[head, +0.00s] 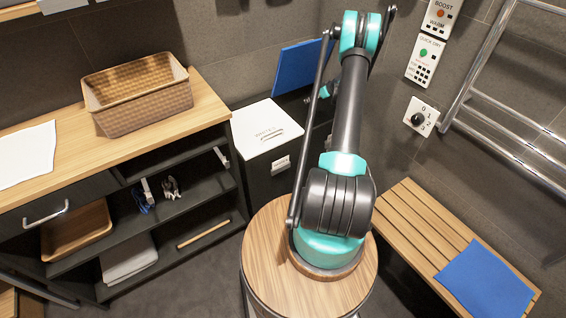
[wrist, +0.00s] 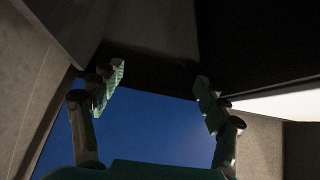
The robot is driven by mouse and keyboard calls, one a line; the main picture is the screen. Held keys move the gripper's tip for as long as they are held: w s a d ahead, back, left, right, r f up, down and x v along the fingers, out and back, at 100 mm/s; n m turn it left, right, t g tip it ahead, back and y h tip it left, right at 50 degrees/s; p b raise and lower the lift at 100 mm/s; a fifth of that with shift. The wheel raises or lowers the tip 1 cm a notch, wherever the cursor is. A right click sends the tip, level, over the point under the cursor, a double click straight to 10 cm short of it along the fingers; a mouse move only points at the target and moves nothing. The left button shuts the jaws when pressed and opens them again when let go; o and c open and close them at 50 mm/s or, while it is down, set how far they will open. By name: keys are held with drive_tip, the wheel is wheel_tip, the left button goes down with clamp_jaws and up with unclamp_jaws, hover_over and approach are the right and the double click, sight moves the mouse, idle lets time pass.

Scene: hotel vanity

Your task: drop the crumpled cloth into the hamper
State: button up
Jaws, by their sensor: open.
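My gripper (wrist: 160,82) is open in the wrist view, its two fingers spread in front of a flat blue surface (wrist: 150,135). No cloth shows between the fingers. In the head view the gripper is mostly hidden behind my arm; a small teal part (head: 326,91) shows near an upright blue panel (head: 292,68). A dark box with a white lid (head: 266,124) stands left of the arm; its lettering is too small to read. I cannot tell whether this box or something behind it is the hamper. No clearly crumpled cloth is visible.
A woven basket (head: 140,110) and a flat white sheet (head: 25,155) lie on the wooden counter (head: 80,130). A flat blue piece (head: 485,282) lies on the slatted bench (head: 410,215). Chrome rails (head: 510,130) run along the right wall.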

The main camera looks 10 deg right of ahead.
drive_tip(key=v, duration=1.2)
drive_tip(key=s+a+r+m+g+h, duration=0.1)
drive_tip(key=s+a+r+g, duration=0.1)
drive_tip(key=s+a+r, duration=0.65)
drive_tip(key=s+a+r+m+g, duration=0.1)
drive_tip(key=s+a+r, duration=0.5)
drive_tip(key=s+a, duration=0.5)
drive_tip(key=s+a+m+h, duration=0.1)
drive_tip(key=s+a, duration=0.3)
drive_tip(key=s, duration=0.8)
drive_tip(key=s+a+f+m+g+h, duration=0.1)
drive_tip(key=s+a, duration=0.3)
drive_tip(key=s, duration=0.9)
drive_tip(key=shift+a+f+m+h, duration=0.35)
drive_tip(key=shift+a+m+h, duration=0.05)
drive_tip(key=shift+m, duration=0.1)
